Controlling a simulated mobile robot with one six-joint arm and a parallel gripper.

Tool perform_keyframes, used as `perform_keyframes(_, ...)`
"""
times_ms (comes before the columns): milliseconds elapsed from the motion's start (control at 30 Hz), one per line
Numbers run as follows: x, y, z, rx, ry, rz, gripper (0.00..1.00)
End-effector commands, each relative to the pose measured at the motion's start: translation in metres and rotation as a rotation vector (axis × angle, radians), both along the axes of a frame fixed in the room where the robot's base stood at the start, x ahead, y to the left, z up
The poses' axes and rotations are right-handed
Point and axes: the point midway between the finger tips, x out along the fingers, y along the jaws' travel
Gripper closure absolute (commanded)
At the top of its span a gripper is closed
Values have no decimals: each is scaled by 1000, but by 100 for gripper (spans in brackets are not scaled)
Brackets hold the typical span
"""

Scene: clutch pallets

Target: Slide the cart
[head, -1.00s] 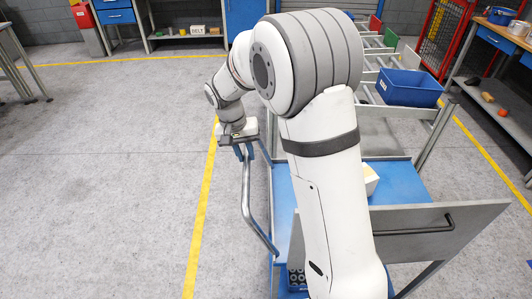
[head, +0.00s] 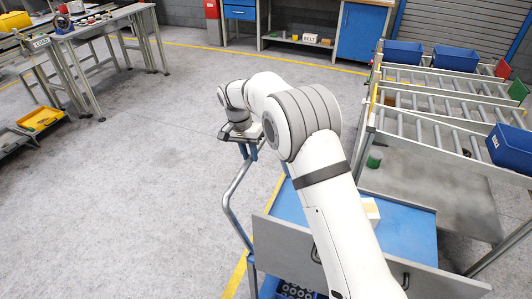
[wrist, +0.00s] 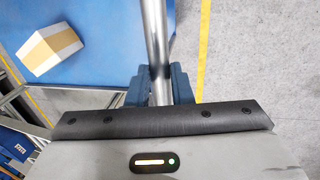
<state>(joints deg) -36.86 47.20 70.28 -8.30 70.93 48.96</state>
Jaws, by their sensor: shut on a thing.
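The cart has a blue deck (head: 402,226) and a bent grey push handle (head: 236,190) on its left side. In the wrist view the handle (wrist: 155,30) is a metal tube running up the picture, with the blue deck (wrist: 95,55) to its left. My gripper (head: 247,150) is at the top of the handle. In the wrist view its blue fingers (wrist: 160,88) stand on both sides of the tube, shut on it. A cardboard box with a white side (wrist: 48,48) lies on the deck. My arm hides part of the deck in the head view.
A roller rack (head: 440,85) with blue bins stands close behind the cart at right. Workbenches (head: 95,25) stand at upper left and a yellow tray (head: 40,119) at far left. The grey floor (head: 130,190) left of the cart is open. A yellow line crosses under the cart.

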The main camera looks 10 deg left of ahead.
Motion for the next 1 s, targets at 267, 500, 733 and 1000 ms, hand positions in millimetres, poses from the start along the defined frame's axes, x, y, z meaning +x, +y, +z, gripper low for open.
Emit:
perform_keyframes(267,7,28,2,1,-6,-1,100)
perform_keyframes(500,8,32,1,1,-6,-3,100)
perform_keyframes(733,9,31,2,3,-7,-3,100)
perform_keyframes(1000,8,31,1,2,-4,-3,60)
